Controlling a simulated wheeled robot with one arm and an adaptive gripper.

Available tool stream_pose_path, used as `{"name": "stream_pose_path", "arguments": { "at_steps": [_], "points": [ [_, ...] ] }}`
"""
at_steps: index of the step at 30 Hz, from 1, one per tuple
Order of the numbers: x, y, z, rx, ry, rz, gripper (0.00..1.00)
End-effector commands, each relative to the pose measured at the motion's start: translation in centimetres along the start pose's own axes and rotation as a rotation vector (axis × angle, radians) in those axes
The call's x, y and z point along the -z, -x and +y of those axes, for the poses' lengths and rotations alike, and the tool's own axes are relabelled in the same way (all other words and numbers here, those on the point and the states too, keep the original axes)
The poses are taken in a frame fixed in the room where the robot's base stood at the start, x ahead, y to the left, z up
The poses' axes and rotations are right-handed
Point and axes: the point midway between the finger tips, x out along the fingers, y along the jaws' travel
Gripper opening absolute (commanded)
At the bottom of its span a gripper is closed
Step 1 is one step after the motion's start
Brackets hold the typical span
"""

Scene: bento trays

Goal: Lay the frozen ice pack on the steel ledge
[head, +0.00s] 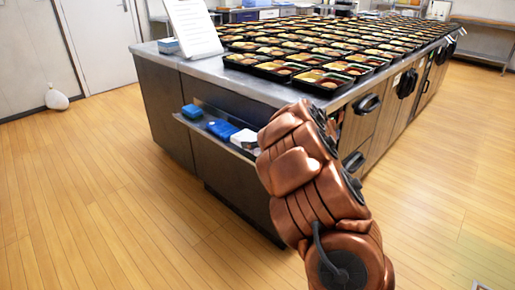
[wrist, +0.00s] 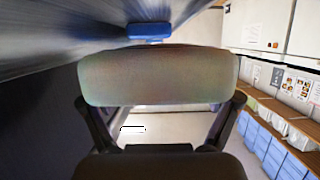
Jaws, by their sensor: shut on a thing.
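The steel ledge (head: 212,132) juts from the side of the dark counter in the head view. A blue pack (head: 192,111) and a second blue pack (head: 221,129) lie on it. A pale thing (head: 244,138) shows at its right end, partly behind my arm; I cannot tell if it rests there. In the wrist view my gripper (wrist: 160,100) is shut on a pale grey, rounded pack, the ice pack (wrist: 158,76), with a finger at each side. A blue pack (wrist: 150,30) shows just beyond it. My arm hides my gripper in the head view.
The counter top (head: 205,66) carries many filled bento trays (head: 322,80), a white sign (head: 192,28) and a small blue stack (head: 168,46). Black handles (head: 367,103) stick out from its right side.

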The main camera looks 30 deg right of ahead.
Motion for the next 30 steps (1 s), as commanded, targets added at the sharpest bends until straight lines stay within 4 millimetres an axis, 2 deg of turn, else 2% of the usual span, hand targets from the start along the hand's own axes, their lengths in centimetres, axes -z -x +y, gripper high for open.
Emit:
{"name": "stream_pose_path", "arguments": {
  "at_steps": [9, 15, 17, 29, 30],
  "points": [
    [0.0, -0.1, 1.4, 0.000, 0.001, 0.002, 0.39],
    [-2.9, -1.3, 1.4, -0.002, -0.001, 0.000, 0.39],
    [-3.3, -1.5, 1.4, -0.002, 0.000, 0.001, 0.39],
    [-3.4, -1.6, 1.3, -0.001, 0.000, 0.002, 0.39],
    [-3.4, -1.6, 1.3, -0.001, 0.001, 0.001, 0.92]
  ]
}}
